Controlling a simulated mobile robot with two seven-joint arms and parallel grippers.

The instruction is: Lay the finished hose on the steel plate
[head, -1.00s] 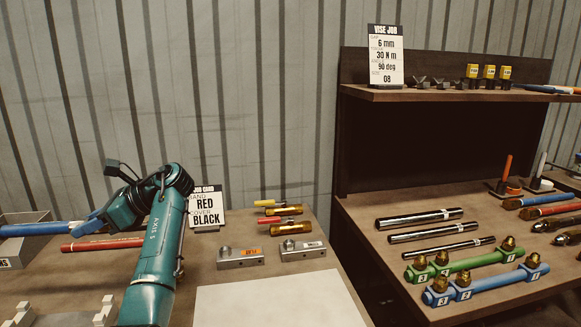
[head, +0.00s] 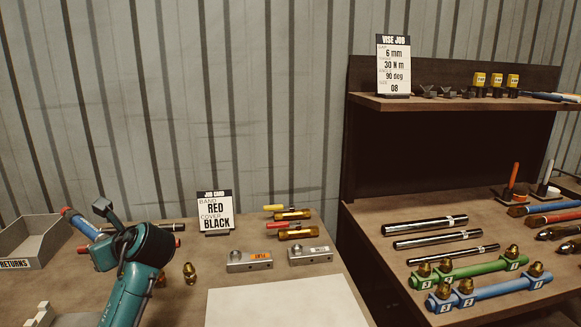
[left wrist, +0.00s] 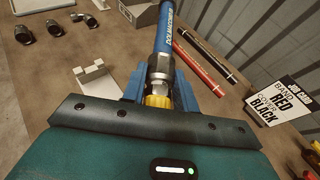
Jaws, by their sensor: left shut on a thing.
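A blue hose (left wrist: 165,30) with a steel ferrule (left wrist: 158,68) and a yellow band stands out ahead of my left gripper (left wrist: 155,88) in the left wrist view. The gripper's blue fingers are shut on its fitting end. In the head view the blue hose (head: 80,223) slants up and left beyond my teal wrist, which hides the fingers and the grip. A pale, bare flat plate (head: 285,302), perhaps the steel plate, lies at the front right of the left bench, to the right of my left arm. My right gripper is not in view.
A grey returns tray (head: 32,243) stands at the left. A red hose (left wrist: 203,68) and a black hose (left wrist: 206,45) lie near the held hose.

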